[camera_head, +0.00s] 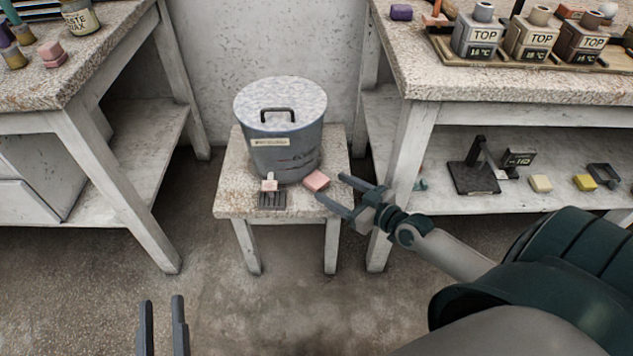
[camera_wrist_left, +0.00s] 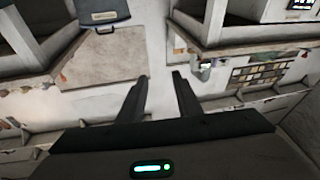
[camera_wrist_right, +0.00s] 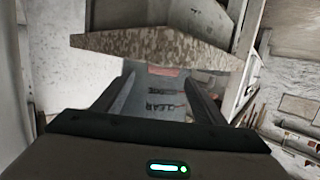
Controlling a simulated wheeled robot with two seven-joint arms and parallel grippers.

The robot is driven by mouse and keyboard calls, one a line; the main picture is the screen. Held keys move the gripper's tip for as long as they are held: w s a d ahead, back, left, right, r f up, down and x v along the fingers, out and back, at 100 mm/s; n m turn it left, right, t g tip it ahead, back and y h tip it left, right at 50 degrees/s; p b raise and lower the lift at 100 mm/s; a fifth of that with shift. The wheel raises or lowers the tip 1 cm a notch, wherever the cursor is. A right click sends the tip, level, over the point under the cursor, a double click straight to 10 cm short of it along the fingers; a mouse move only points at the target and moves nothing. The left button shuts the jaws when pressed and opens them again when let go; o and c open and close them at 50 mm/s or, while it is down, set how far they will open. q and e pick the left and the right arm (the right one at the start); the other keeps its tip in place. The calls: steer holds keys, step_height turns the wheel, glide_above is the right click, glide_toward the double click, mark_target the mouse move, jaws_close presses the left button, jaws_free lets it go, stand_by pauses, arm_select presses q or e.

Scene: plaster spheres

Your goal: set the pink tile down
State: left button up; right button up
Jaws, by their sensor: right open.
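The pink tile (camera_head: 316,181) lies on the right front part of the stool top, beside the grey lidded bucket. My right gripper (camera_head: 330,187) is open, with its fingertips just right of the tile and apart from each other; I cannot tell whether either one touches it. In the right wrist view, a pink patch (camera_wrist_right: 168,71) shows between the fingers, partly hidden by the stool edge. My left gripper (camera_head: 162,300) is low in the head view, away from the stool, with its fingers apart and nothing between them.
The bucket (camera_head: 284,146) fills most of the stool (camera_head: 229,193). Worktables stand left (camera_head: 110,62) and right (camera_head: 420,60). The floor in front is clear.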

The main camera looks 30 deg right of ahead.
mark_target(322, 183)
steer(key=shift+w+a+f, duration=0.2)
steer(key=shift+w+a, duration=0.05)
steer(key=shift+w, duration=0.35)
steer(key=shift+b+x, duration=0.5)
steer(key=shift+x, duration=1.45)
arm_select(q)
steer(key=r, duration=0.1)
steer(key=s+r+t, duration=0.1)
steer(key=r+t, duration=0.1)
steer(key=shift+s+r+h, duration=0.15)
steer(key=shift+s+h, duration=0.25)
arm_select(e)
steer(key=shift+a+f, duration=0.1)
steer(key=c, duration=1.3)
steer(key=shift+o, duration=0.2)
steer(key=shift+s, duration=0.1)
